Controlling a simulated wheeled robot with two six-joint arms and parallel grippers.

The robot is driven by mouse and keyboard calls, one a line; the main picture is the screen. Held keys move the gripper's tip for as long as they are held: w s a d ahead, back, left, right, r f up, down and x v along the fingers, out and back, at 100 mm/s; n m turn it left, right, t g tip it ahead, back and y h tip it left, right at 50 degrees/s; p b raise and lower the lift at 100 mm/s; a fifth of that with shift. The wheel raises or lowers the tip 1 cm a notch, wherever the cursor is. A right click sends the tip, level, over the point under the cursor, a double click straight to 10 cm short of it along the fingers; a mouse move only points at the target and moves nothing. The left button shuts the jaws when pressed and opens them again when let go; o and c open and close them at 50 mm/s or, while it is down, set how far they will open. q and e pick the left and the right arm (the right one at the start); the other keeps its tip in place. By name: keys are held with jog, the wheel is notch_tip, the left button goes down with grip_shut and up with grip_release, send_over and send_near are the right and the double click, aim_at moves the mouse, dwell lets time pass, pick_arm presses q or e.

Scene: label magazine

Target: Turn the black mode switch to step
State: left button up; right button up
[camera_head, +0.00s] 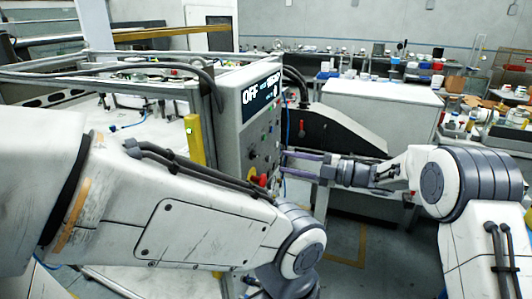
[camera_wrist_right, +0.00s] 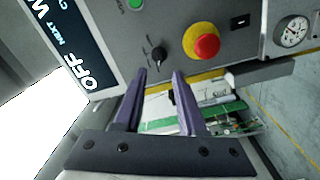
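The black mode switch (camera_wrist_right: 159,53) is a small knob on the grey control panel (camera_head: 240,118), left of a red mushroom button (camera_wrist_right: 205,46) on a yellow base in the right wrist view. Its pointer setting is too small to read. My right gripper (camera_wrist_right: 160,76) is open and empty, its two purple fingers just short of the knob, one toward each side; no contact shows. In the head view the right gripper (camera_head: 284,161) reaches the panel from the right. My left arm crosses the foreground, but its gripper is not visible.
The panel's display (camera_head: 261,94) shows "OFF" and further text; it also appears in the right wrist view (camera_wrist_right: 72,45). A green button (camera_wrist_right: 135,4) and a gauge (camera_wrist_right: 291,33) are on the panel. A yellow post (camera_head: 195,140) stands left of the panel.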

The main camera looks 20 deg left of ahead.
aim_at(258, 156)
jog(key=a+p, duration=0.2)
jog(key=a, duration=0.4)
jog(key=shift+w+r, duration=0.1)
jog(key=shift+r, duration=0.05)
jog(key=shift+a+p, duration=0.4)
jog(key=shift+a, duration=0.25)
grip_shut()
